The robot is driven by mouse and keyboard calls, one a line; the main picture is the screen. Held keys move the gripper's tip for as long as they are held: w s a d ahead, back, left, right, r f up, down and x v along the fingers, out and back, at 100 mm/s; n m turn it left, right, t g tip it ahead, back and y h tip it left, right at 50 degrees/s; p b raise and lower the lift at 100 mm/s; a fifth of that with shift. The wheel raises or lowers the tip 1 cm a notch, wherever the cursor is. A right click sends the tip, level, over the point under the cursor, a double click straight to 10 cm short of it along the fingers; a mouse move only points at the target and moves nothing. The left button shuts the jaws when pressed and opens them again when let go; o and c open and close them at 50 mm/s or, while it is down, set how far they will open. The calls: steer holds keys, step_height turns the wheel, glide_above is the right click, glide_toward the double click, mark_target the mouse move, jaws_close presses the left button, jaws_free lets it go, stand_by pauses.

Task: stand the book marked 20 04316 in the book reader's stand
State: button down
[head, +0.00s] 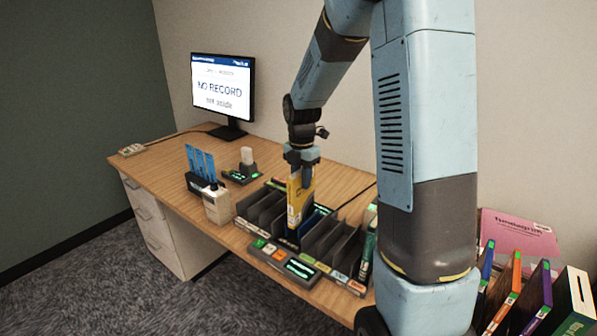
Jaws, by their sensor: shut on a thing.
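My gripper (301,167) points down over the desk and is shut on the top of a yellow book (296,203). The book hangs upright, its lower end among the grey dividers of a sorter rack (334,247). I cannot tell whether it touches the rack's floor. Its number is too small to read, so I cannot confirm 20 04316. A small black unit with green lights (238,178) and a white upright piece stands behind and left of the rack. I cannot tell for sure which unit is the book reader's stand.
A monitor (222,90) reads "NO RECORD". Blue cards (201,163) stand in a holder beside a white device (217,206), left of the rack. Several books (540,300) stand at the lower right by a pink one (519,236). The desk's left part (160,160) is mostly clear.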

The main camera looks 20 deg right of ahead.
mark_target(301, 193)
steer(key=shift+f, duration=2.75)
steer(key=c, duration=0.8)
jaws_free()
step_height(301, 193, up, 14)
steer(key=shift+f, duration=0.2)
steer(key=shift+r, duration=0.1)
